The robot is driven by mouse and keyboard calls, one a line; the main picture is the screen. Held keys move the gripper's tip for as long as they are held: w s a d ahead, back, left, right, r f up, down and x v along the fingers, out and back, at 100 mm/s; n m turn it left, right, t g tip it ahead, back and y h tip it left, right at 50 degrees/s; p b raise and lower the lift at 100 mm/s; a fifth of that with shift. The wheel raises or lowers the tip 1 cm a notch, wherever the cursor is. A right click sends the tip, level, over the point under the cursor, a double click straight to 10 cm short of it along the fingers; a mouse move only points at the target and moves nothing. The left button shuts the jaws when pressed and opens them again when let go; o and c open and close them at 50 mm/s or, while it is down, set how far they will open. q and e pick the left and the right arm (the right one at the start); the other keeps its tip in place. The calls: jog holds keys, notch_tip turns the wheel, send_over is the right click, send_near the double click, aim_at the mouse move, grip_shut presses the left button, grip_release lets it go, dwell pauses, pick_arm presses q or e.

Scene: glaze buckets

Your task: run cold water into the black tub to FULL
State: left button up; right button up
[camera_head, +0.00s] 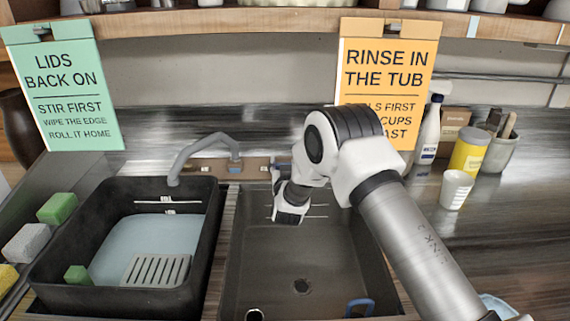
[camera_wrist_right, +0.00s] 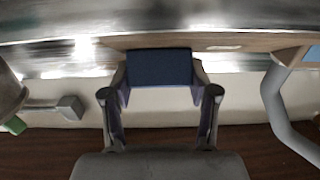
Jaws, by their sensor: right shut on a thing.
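The black tub (camera_head: 205,245) stands left of the sink. Pale blue water (camera_head: 150,238) lies in it, its surface below white marks (camera_head: 155,204) on the back inner wall. A grey tap spout (camera_head: 200,147) curves over the tub's back edge; I see no clear stream from it. My right gripper (camera_head: 278,172) reaches to the tap board behind the sink, its fingers mostly hidden by my arm. In the right wrist view, that gripper (camera_wrist_right: 160,85) is shut on a blue tap handle (camera_wrist_right: 160,66). The spout also shows at right there (camera_wrist_right: 283,105). My left gripper is out of view.
A slotted grey rack (camera_head: 157,270) and a green sponge (camera_head: 77,274) are in the tub. The sink (camera_head: 290,255) holds a blue handle-shaped item (camera_head: 360,306). A white cup (camera_head: 456,189), a spray bottle (camera_head: 429,132) and a yellow canister (camera_head: 469,150) stand right. Signs hang above.

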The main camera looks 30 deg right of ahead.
jog(key=shift+n, duration=0.3)
jog(key=n+t+y, duration=0.1)
jog(key=n+y, duration=0.3)
jog(key=shift+b, duration=0.3)
jog(key=n+y, duration=0.5)
jog(key=n, duration=0.1)
jog(key=shift+a+n+g+y, duration=0.1)
jog(key=shift+n+g+y, duration=0.2)
jog(key=shift+g+y, duration=0.1)
jog(key=o, duration=1.2)
jog(key=shift+c, duration=0.2)
jog(key=s+d+r, duration=0.1)
jog(key=s, duration=1)
jog(key=shift+s+d+r, duration=0.2)
jog(key=shift+s+d, duration=0.05)
jog(key=shift+s, duration=0.1)
